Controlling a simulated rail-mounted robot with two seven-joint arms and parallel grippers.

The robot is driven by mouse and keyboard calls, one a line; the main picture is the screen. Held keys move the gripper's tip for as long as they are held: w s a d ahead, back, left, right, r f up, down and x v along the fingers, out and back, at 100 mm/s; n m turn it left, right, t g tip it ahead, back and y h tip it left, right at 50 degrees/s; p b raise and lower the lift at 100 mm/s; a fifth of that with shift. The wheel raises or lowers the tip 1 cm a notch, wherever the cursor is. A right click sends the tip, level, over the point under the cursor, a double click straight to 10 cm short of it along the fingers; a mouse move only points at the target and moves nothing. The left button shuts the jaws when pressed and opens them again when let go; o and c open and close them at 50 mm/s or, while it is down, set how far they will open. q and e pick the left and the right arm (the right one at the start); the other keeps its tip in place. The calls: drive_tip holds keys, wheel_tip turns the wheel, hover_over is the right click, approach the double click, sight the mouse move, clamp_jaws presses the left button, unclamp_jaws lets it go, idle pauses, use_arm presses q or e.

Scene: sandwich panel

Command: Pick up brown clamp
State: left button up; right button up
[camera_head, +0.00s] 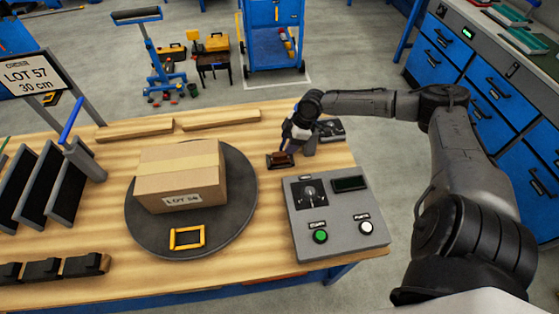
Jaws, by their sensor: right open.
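A small brown clamp (280,161) with a dark base sits on the wooden table, right of the round turntable and behind the control box. My right gripper (287,150) reaches in from the right and points down just above and behind the clamp. Its jaws are open. The fingertips are small and partly hidden, so I cannot tell whether they touch the clamp. My left gripper is not in view.
A cardboard box (180,170) and a yellow frame (187,237) rest on the dark turntable (236,222). A grey control box (308,243) stands in front of the clamp. Dark panels (46,203) stand in a rack at left. Several black blocks (45,270) lie front left.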

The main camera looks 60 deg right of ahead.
sight(280, 154)
drive_tip(key=b+x, duration=0.1)
drive_tip(key=x, duration=0.5)
drive_tip(key=shift+w+f, duration=0.25)
drive_tip(key=shift+w+a+f, duration=0.15)
drive_tip(key=shift+f, duration=0.4)
